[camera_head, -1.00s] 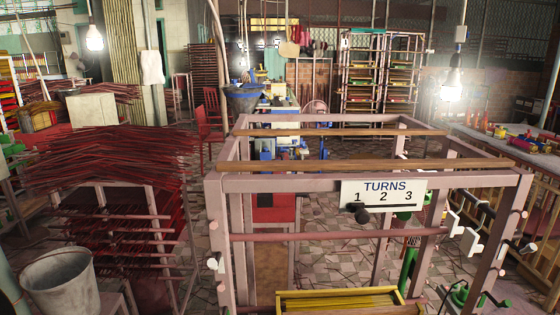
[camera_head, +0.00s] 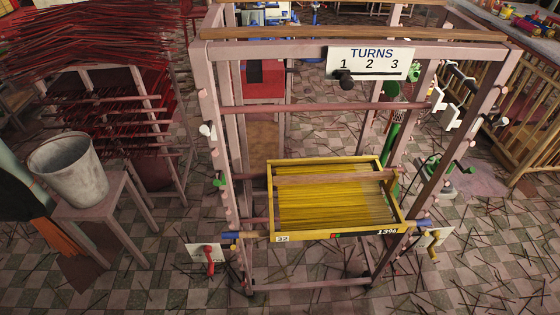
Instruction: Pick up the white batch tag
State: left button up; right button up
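I cannot tell for certain which white piece is the batch tag. A small white label (camera_head: 282,239) marked 32 is on the front left of the yellow tray frame (camera_head: 335,235). White plates hang low on the pink rack, one at the left behind a red handle (camera_head: 209,261) and one at the right (camera_head: 434,238) beside a yellow handle. White pieces (camera_head: 447,95) also hang on the rack's right side. Neither of my grippers shows in the head view.
The pink rack (camera_head: 206,105) carries a white TURNS sign (camera_head: 372,62) with a black knob. A grey bucket (camera_head: 68,170) stands on a stool at the left, near stacked red sticks (camera_head: 85,40). A wooden railing (camera_head: 530,120) stands at the right. Loose sticks litter the tiled floor.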

aim_at(436, 94)
jog(key=k+l, duration=0.2)
jog(key=k+u, duration=0.1)
jog(key=u, duration=0.15)
jog(key=l+u, duration=0.45)
jog(key=l, duration=0.15)
jog(key=k+l+u, duration=0.15)
jog(key=l+u, duration=0.3)
jog(key=k+l, duration=0.1)
jog(key=l, duration=0.3)
jog(key=k+l+u, duration=0.15)
jog(key=l, duration=0.25)
jog(key=k+l, duration=0.15)
jog(key=l, duration=0.25)
jog(key=k+l+u, duration=0.1)
jog(key=l, duration=0.3)
jog(key=k+l, duration=0.2)
jog(key=l, duration=0.2)
jog(key=k+l+u, duration=0.15)
jog(key=l, duration=0.25)
jog(key=k+l, duration=0.2)
jog(key=l, duration=0.2)
jog(key=k+l, duration=0.15)
jog(key=l, duration=0.2)
jog(key=k+l, duration=0.2)
jog(key=l, duration=0.2)
jog(key=k+l, duration=0.2)
jog(key=l, duration=0.2)
jog(key=k+l, duration=0.15)
jog(key=l, duration=0.2)
